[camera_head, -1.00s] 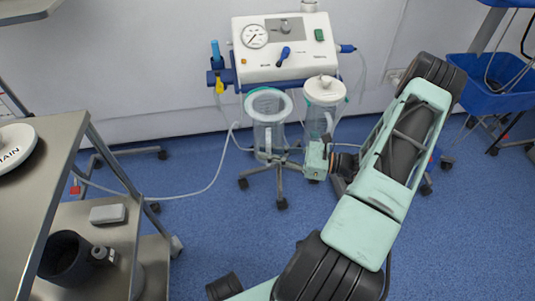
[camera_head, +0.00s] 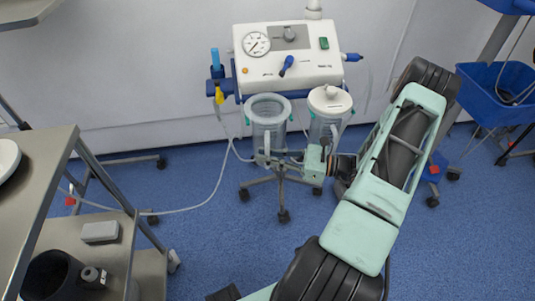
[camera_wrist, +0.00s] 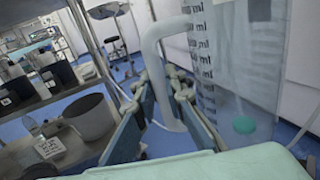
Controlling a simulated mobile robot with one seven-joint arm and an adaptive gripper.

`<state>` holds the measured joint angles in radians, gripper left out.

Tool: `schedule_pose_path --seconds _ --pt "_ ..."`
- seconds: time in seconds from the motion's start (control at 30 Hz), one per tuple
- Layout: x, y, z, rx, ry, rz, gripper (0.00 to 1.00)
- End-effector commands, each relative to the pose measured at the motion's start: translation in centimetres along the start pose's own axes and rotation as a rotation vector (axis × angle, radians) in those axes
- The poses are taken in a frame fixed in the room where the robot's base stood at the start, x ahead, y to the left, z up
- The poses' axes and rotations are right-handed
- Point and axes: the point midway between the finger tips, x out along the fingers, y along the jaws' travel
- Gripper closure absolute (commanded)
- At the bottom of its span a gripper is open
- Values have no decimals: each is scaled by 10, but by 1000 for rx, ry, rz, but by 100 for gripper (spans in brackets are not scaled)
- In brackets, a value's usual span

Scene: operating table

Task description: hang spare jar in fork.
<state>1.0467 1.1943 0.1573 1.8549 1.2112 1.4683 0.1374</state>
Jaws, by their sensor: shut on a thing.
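The spare jar (camera_head: 269,128) is a clear, open-topped cylinder with a pale rim, upright in front of the suction unit's left half. My gripper (camera_wrist: 168,112) is shut on its pale handle (camera_wrist: 151,48) in the wrist view. The jar's wall with its ml scale (camera_wrist: 235,65) shows just right of the handle. In the head view my gripper comes from the right, low in front of the jars. Small teal parts show beside the jar's rim. The fork is not clearly visible, and I cannot tell whether the jar touches it.
The white suction unit (camera_head: 288,56) stands on a wheeled stand (camera_head: 283,190) against the wall. A lidded jar (camera_head: 329,112) hangs close to the right of the spare jar. A hose lies left on the floor. A metal trolley (camera_head: 45,165) stands left and a blue basket (camera_head: 492,98) right.

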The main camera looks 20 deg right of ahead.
Motion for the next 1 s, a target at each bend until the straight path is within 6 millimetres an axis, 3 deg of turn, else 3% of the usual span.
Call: schedule_pose_path --seconds 0.27,0.3,0.5,0.83,1.0 --pt "1 0 0 -2 -2 2 100" --pt "1 0 0 -2 -2 2 88" --pt "1 0 -1 -1 -1 2 69" --pt "-4 0 -2 0 1 1 69" --pt "-29 0 -2 -2 2 -2 69"
